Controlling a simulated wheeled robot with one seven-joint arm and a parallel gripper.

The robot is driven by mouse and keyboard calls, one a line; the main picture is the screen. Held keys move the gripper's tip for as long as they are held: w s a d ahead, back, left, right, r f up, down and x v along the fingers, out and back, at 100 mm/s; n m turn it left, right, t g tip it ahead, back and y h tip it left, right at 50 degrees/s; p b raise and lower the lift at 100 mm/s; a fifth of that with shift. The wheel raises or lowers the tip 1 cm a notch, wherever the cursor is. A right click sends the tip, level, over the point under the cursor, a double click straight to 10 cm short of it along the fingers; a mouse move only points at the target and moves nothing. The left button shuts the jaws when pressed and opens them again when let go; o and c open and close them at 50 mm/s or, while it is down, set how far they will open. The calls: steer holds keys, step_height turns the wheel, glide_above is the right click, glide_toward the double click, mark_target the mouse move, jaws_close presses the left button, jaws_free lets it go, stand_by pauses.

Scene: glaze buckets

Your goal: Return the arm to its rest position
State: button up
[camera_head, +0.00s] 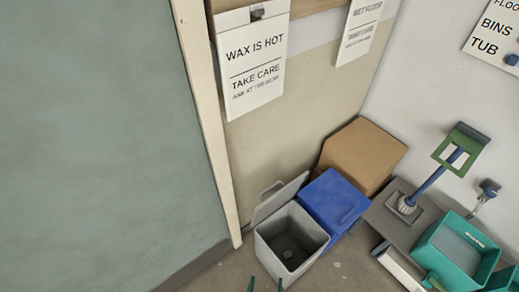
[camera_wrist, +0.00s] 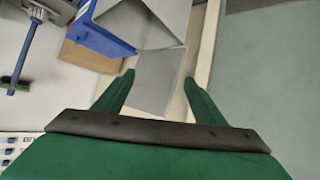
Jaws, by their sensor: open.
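My gripper (camera_wrist: 158,77) has two green fingers spread apart with nothing held between them in the wrist view. In the head view only its fingertips (camera_head: 266,284) show at the bottom edge, just in front of the open grey bin (camera_head: 290,262). The bin's lid (camera_head: 279,199) is tipped back and its inside looks empty apart from a dark spot on the floor of it. In the wrist view grey surfaces, apparently the bin and its lid, lie beyond the fingers. The rest of my arm is hidden.
A blue lidded box (camera_head: 333,201) stands right of the grey bin, with a cardboard box (camera_head: 362,154) behind. A grey platform (camera_head: 385,222) bears an upright green-and-blue tool (camera_head: 432,180). A teal tub (camera_head: 457,252) is at lower right. A wall (camera_head: 100,140) fills the left.

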steer(key=s+a+r+t, duration=0.1)
steer(key=s+r, duration=0.3)
steer(key=r, duration=0.5)
steer(key=s+a+r+t+y, duration=0.1)
steer(key=s+r+t, duration=0.2)
steer(key=r, duration=0.7)
steer(key=shift+s+y, duration=0.3)
steer(key=shift+s, duration=0.6)
